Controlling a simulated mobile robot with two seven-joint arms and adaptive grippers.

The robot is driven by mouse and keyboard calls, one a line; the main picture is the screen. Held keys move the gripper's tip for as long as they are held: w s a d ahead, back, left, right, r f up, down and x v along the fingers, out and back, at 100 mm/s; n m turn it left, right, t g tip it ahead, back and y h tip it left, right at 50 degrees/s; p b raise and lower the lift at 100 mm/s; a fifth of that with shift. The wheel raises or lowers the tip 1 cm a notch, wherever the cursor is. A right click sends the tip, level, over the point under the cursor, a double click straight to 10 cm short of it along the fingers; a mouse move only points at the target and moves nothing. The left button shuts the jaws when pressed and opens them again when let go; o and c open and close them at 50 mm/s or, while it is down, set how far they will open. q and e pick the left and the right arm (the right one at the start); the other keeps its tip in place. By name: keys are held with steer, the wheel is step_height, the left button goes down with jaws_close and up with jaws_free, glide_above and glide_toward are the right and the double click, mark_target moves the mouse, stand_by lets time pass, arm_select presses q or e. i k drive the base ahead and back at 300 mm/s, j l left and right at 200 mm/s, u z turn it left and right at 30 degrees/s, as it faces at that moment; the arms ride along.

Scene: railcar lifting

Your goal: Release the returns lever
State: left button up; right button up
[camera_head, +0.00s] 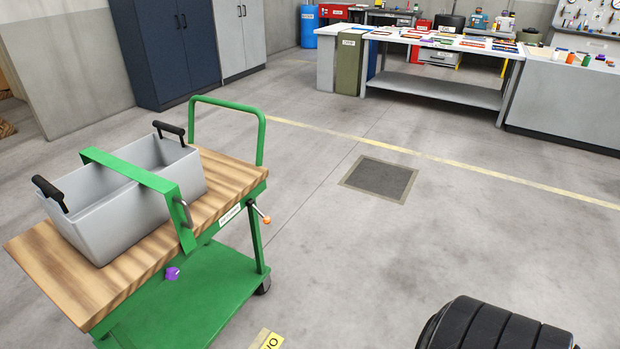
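A green cart (205,295) with a wooden top stands at the left. A small lever (259,212) with an orange knob sticks out from the cart's right end, just below the wooden top, beside a white label too small to read. A grey two-part bin (85,215) with black handles sits on the wooden top. A green bar (130,170) with a metal handle (184,213) crosses over the bin. Neither of my grippers is in view, and nothing touches the lever.
A small purple object (172,273) lies on the cart's lower deck. A black ribbed object (495,326) stands at the bottom right. Workbenches (440,88) and cabinets (165,45) line the back. The floor right of the cart is open, with a dark square patch (380,177).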

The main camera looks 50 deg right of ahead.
mark_target(250, 203)
steer(key=z, duration=1.2)
